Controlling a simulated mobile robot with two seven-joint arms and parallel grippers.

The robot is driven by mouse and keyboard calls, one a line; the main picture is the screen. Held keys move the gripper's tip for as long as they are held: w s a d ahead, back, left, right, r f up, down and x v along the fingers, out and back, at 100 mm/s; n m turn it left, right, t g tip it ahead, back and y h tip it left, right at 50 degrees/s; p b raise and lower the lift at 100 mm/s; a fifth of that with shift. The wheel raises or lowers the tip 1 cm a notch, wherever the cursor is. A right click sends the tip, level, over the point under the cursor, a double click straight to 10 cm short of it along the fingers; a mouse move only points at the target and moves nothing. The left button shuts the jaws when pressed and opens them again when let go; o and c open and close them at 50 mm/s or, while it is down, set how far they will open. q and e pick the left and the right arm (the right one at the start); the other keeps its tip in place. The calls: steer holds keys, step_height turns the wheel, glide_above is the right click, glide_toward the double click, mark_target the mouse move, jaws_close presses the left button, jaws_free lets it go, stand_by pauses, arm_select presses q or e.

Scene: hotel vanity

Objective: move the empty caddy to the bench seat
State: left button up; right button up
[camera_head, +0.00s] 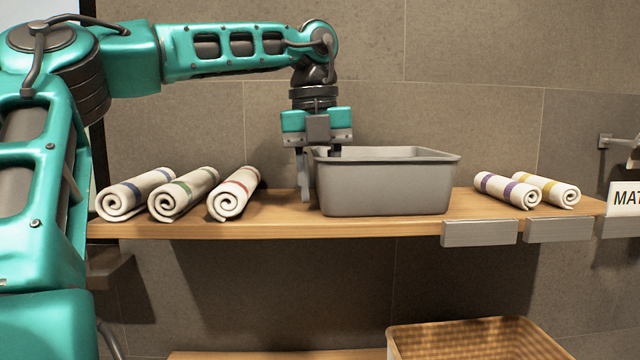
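A grey rectangular caddy (388,188) stands upright on the wooden shelf (275,228), near its middle. Only a thin strip of its inside shows, so I cannot see its floor. My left gripper (319,172) points down at the caddy's left end. One finger is outside the left wall and the other dips behind the front rim. The fingers are apart, with a gap between the inner finger and the wall. My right gripper is not in view. A strip of wood (280,355) shows low in the picture; I cannot tell if it is the bench seat.
Several rolled towels (183,193) lie left of the caddy, close to the gripper. Two more rolls (507,190) lie to its right. Grey label holders line the shelf's front edge, and a sign (625,199) stands far right. A woven basket (475,342) is below.

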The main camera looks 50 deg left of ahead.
arm_select(q)
jaws_close()
stand_by(0.3)
stand_by(0.4)
